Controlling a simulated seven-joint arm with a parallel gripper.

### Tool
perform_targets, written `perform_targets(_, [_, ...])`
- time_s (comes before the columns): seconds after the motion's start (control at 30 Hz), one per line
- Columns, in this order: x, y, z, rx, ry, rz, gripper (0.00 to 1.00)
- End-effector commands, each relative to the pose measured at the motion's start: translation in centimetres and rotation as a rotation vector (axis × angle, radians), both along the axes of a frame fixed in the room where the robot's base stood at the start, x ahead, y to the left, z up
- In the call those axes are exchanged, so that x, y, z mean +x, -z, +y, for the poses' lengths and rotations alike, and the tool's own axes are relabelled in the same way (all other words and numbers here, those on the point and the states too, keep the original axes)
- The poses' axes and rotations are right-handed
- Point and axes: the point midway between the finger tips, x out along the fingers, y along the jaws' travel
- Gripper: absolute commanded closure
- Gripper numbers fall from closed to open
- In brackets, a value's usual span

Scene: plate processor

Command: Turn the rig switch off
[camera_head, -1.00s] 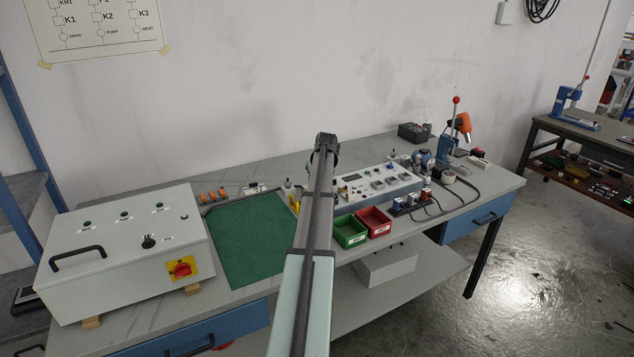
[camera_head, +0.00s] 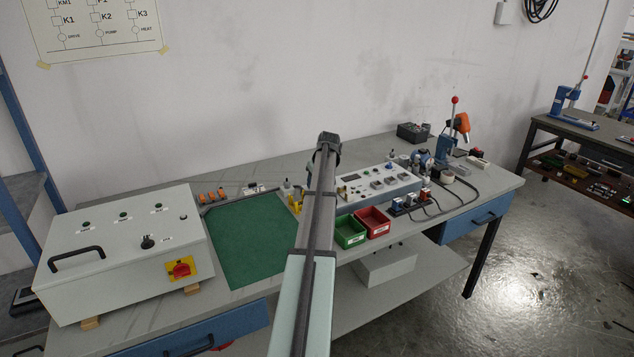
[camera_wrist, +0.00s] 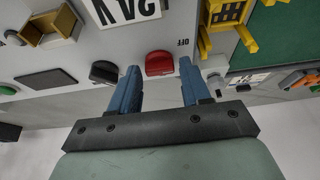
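In the wrist view a red switch knob (camera_wrist: 159,63) sits on the light grey rig panel (camera_wrist: 105,42), with an "OFF" label beside it that appears upside down. My gripper (camera_wrist: 158,67) is open, with one blue finger on each side of the red knob. Gaps show between the knob and both fingers. Whether the fingertips reach down to the knob's level is hard to tell. In the head view the rig panel (camera_head: 352,188) stands on the bench, partly behind my arm. My gripper and the red knob are hidden there.
A black knob (camera_wrist: 104,72) is just left of the left finger. Yellow holders (camera_wrist: 225,25) and a green mat (camera_wrist: 285,40) lie to the right. In the head view, a green bin (camera_head: 350,241) and a red bin (camera_head: 373,229) stand before the panel. A control box (camera_head: 110,290) stands left.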

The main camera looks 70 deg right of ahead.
Motion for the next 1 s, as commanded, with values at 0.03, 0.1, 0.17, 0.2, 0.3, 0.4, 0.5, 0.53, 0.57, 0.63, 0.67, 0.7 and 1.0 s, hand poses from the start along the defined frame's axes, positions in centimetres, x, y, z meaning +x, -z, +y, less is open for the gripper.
perform_targets(0.03, [0.0, 0.0, 0.0, 0.0, 0.0, 0.0, 0.48])
perform_targets(0.1, [0.0, 0.0, 0.0, 0.0, 0.001, 0.0, 0.41])
perform_targets(0.17, [0.0, 0.0, 0.0, -0.001, 0.001, 0.0, 0.38])
perform_targets(0.2, [0.0, 0.0, 0.0, -0.001, 0.001, 0.0, 0.38])
perform_targets(0.3, [0.0, 0.0, 0.0, -0.001, 0.001, 0.0, 0.38])
perform_targets(0.4, [0.0, -0.1, 0.0, -0.001, 0.001, 0.0, 0.38])
perform_targets(0.5, [-0.2, -0.7, 0.2, -0.001, 0.002, -0.001, 0.38])
perform_targets(0.53, [-0.3, -1.0, 0.2, -0.002, 0.003, -0.001, 0.38])
perform_targets(0.57, [-0.4, -1.3, 0.3, -0.002, 0.003, -0.001, 0.38])
perform_targets(0.63, [-0.7, -2.3, 0.6, -0.004, 0.003, -0.001, 0.38])
perform_targets(0.67, [-0.8, -2.7, 0.8, -0.003, 0.003, -0.001, 0.38])
perform_targets(0.7, [-1.1, -3.4, 1.0, -0.002, 0.003, -0.001, 0.38])
perform_targets(1.0, [-2.6, -8.8, 2.5, -0.003, 0.002, -0.001, 0.38])
